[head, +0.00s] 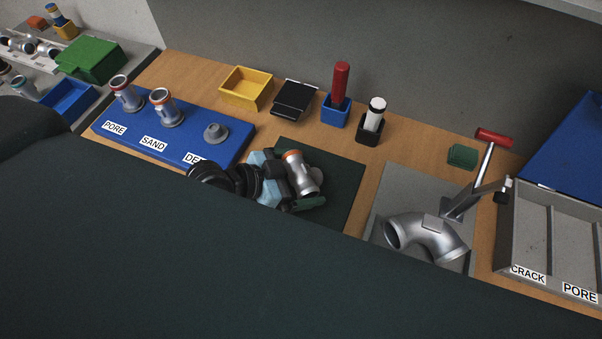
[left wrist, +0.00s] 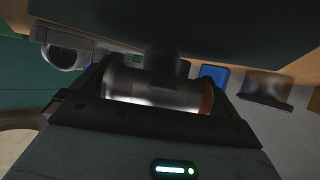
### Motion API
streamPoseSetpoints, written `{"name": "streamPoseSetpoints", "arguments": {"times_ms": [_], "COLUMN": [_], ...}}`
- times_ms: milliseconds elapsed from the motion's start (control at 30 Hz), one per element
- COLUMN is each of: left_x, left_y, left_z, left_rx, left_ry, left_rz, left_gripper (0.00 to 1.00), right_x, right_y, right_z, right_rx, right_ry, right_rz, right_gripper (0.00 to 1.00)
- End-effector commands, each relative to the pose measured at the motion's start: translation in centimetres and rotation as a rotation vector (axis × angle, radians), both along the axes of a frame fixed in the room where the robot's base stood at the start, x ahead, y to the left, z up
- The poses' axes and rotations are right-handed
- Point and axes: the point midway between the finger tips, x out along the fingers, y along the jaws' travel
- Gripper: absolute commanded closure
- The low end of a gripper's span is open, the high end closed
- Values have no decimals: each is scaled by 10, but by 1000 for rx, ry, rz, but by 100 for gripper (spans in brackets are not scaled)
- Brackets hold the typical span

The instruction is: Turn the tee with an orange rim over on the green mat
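The tee with an orange rim (head: 304,176) is a silver pipe piece at the green mat (head: 345,190), its orange rim toward the back. My left gripper (head: 300,180) has its fingers at the two ends of the tee and appears shut on it. In the left wrist view the tee (left wrist: 155,92) lies crosswise between the fingertips (left wrist: 160,100), orange rim at the right, side branch pointing up in the picture. Whether the tee touches the mat cannot be told. My dark arm hides the mat's front. My right gripper is not in view.
Left of the mat, a blue labelled stand (head: 185,138) bears two rimmed tees. Behind are a yellow bin (head: 246,100), a black tray (head: 293,113), a blue holder (head: 335,121) and a black holder (head: 369,140). A clamped elbow pipe (head: 429,236) and a grey sorting box (head: 511,242) stand right.

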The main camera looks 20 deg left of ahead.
Motion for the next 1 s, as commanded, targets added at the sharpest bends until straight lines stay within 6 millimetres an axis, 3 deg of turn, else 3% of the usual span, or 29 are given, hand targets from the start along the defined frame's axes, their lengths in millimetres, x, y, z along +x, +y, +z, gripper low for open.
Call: {"name": "streamPoseSetpoints", "arguments": {"times_ms": [267,733,1000], "left_x": [-1,-39,-47], "left_y": [0,42,51], "left_z": [-2,27,36], "left_rx": [3,4,1], "left_ry": [5,3,-1], "left_rz": [0,0,0], "left_gripper": [0,0,0], "right_x": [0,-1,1], "right_y": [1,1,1], "right_z": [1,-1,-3], "right_rx": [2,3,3], "right_ry": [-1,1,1], "right_rz": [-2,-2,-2], "right_gripper": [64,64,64]}}
